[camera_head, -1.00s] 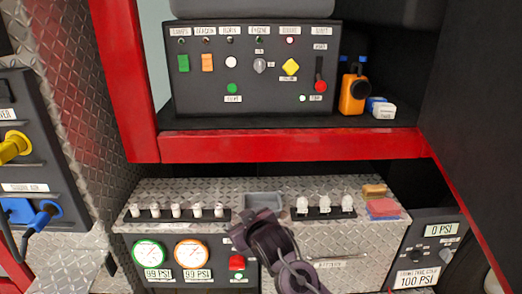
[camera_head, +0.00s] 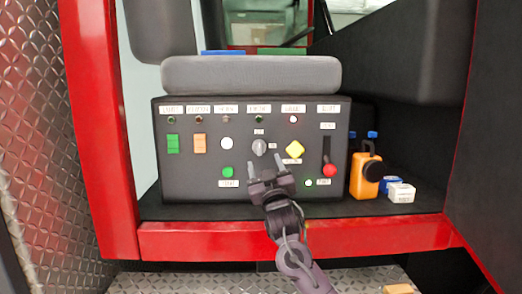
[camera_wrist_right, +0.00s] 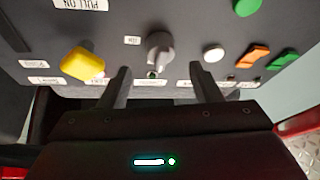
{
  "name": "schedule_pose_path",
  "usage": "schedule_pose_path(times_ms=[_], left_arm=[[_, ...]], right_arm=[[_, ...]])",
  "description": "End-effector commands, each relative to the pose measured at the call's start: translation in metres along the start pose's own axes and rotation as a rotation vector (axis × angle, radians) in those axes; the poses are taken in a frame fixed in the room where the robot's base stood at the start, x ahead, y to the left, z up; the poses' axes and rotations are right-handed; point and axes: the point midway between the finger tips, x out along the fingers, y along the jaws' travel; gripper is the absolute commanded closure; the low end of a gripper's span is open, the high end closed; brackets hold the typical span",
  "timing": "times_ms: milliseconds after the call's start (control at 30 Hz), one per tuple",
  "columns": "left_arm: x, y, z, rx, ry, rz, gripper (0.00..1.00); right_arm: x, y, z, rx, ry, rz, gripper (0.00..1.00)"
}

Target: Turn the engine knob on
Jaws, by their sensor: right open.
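The engine knob (camera_head: 259,147) is a small grey rotary knob in the middle of the black control panel (camera_head: 190,185). In the right wrist view the knob (camera_wrist_right: 159,53) stands out from the panel, just beyond the fingertips and roughly between their lines. My right gripper (camera_head: 268,170) is open and empty, just below and in front of the knob, with a gap to it. Its two fingers also show in the right wrist view (camera_wrist_right: 162,80). My left gripper is not in view.
A yellow diamond button (camera_head: 295,149), a white button (camera_head: 226,143) and a green button (camera_head: 227,172) sit near the knob. A red-tipped lever (camera_head: 329,170) is to the right. An orange bottle (camera_head: 364,177) and small boxes (camera_head: 401,192) stand on the red-edged shelf (camera_head: 380,233).

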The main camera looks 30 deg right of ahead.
Motion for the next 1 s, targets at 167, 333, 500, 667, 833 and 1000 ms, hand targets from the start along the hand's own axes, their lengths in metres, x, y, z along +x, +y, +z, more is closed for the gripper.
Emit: schedule_pose_path(times_ms=[167, 333, 500, 667, 833, 1000], left_arm=[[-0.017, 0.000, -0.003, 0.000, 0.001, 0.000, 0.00], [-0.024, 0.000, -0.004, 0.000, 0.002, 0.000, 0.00], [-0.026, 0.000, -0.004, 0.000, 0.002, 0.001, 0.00], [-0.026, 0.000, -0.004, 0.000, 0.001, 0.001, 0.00], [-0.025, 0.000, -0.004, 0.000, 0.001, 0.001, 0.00], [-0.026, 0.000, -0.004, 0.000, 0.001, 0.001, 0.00]], right_arm=[[0.032, 0.002, -0.004, -0.001, -0.001, 0.001, 0.42], [0.051, 0.001, -0.002, -0.001, -0.002, 0.001, 0.42], [0.059, 0.000, 0.000, -0.001, -0.003, -0.001, 0.42], [0.059, 0.000, 0.001, -0.001, -0.003, -0.001, 0.42], [0.059, 0.000, 0.001, -0.001, -0.003, -0.001, 0.54], [0.059, 0.000, 0.001, -0.001, -0.003, -0.001, 0.76]])
